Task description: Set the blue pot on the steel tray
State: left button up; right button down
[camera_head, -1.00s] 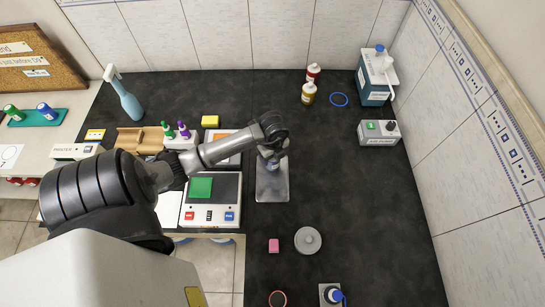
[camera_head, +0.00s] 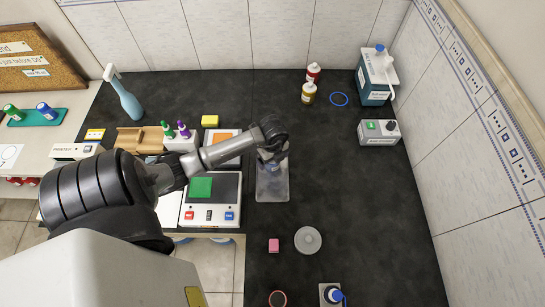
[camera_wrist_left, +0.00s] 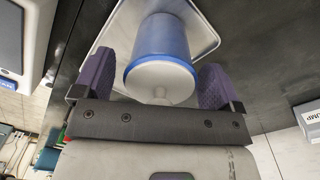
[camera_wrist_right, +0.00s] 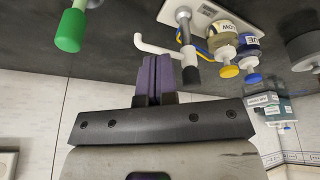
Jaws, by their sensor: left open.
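The blue pot (camera_wrist_left: 160,55) shows in the left wrist view as a blue-sided cylinder with a pale end and a small knob. It is over the steel tray (camera_wrist_left: 207,38), whose rim shows around it. It looks set on the tray. My left gripper (camera_wrist_left: 160,85) is open, with one purple finger on each side of the pot and a visible gap on both sides. In the head view the tray (camera_head: 273,188) lies right of the scale, and my wrist covers most of the pot. My right gripper (camera_wrist_right: 156,75) shows only in its wrist view, shut and empty.
The scale (camera_head: 211,213) with a green square stands close left of the tray. A grey round lid-like disc (camera_head: 308,240) and a pink block (camera_head: 273,245) lie nearer. A grey control box (camera_head: 379,132) stands at right. The dark bench right of the tray is clear.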

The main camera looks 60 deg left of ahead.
pick_arm(q)
jog(key=r, duration=1.2)
jog(key=shift+w, duration=0.2)
jog(key=w+d+r+m+t+h, duration=0.25)
jog(key=d+m+t+h, duration=0.25)
jog(key=d+h, duration=0.75)
jog(key=w+d+r+n+t+y, duration=0.1)
jog(key=d+r+n+t, duration=0.25)
jog(key=r+t, duration=0.3)
jog(key=w+d+r+n+t+y, duration=0.1)
jog(key=d+r+n+t+y, duration=0.15)
jog(key=r+n+t, duration=0.4)
jog(key=s+a+f+n+g+y, duration=0.2)
jog(key=s+a+f+n+y, duration=0.1)
jog(key=f+n+y, duration=0.35)
jog(key=s+a+f+n+g+y, duration=0.2)
jog(key=s+a+f+n+y, duration=0.1)
jog(key=f+n+y, duration=0.3)
jog(key=s+d+f+m+g+h, duration=0.1)
jog(key=s+d+f+g+h, duration=0.1)
jog(key=s+d+f+g, duration=0.2)
jog(key=s+d+f+m+g+h, duration=0.1)
jog(key=s+d+f+g, duration=0.3)
jog(key=s, duration=0.5)
jog(key=shift+m+g+h, duration=0.35)
jog(key=shift+g, duration=0.75)
